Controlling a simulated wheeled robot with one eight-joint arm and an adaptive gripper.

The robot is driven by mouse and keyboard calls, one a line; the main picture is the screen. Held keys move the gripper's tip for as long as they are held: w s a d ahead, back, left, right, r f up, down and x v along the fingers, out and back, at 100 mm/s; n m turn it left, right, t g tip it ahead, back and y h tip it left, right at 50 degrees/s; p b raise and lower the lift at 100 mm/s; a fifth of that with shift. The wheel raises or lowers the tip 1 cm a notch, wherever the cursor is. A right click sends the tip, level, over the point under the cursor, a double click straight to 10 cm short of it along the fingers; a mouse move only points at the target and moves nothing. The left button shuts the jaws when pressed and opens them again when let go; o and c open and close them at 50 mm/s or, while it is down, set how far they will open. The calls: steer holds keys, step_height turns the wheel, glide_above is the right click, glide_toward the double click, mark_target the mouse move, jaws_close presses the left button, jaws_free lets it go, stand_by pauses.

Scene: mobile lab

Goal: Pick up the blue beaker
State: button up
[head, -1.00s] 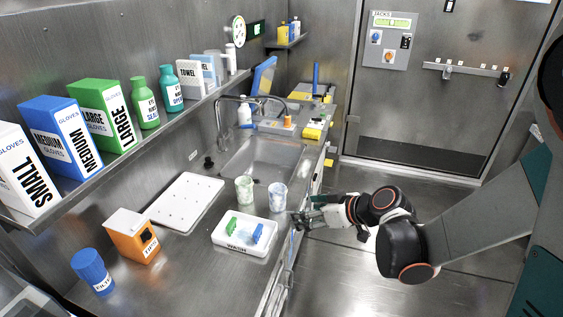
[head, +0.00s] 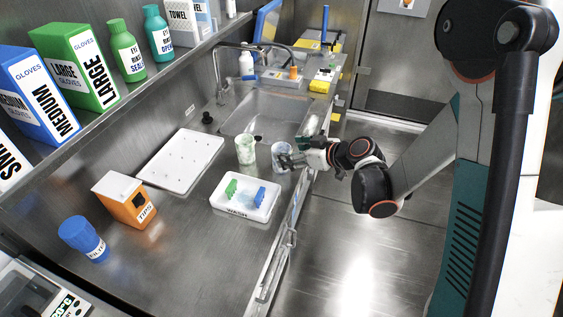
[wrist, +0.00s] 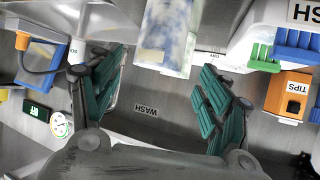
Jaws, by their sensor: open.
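The blue beaker (head: 280,149), pale with blue marbling, stands upright at the counter's front edge by the sink. My gripper (head: 289,161) is at its right side and covers part of it in the head view. In the wrist view the blue beaker (wrist: 166,30) is at the top centre, ahead of and between the spread green-padded fingers of my gripper (wrist: 163,64). The gripper is open and empty. I cannot tell whether a fingertip touches the beaker.
A green-marbled beaker (head: 245,151) stands just left of the blue one. A white wash tray (head: 222,206) with green and blue pieces lies nearer. The sink (head: 262,113) is behind; a white perforated board (head: 178,163) lies left. An orange tips box (head: 124,199) stands farther left.

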mark_target(275, 149)
steer(key=shift+b+x, duration=1.25)
steer(key=shift+x, duration=1.4)
steer(key=shift+w+r, duration=0.1)
steer(key=shift+r, duration=0.1)
steer(key=c, duration=1.1)
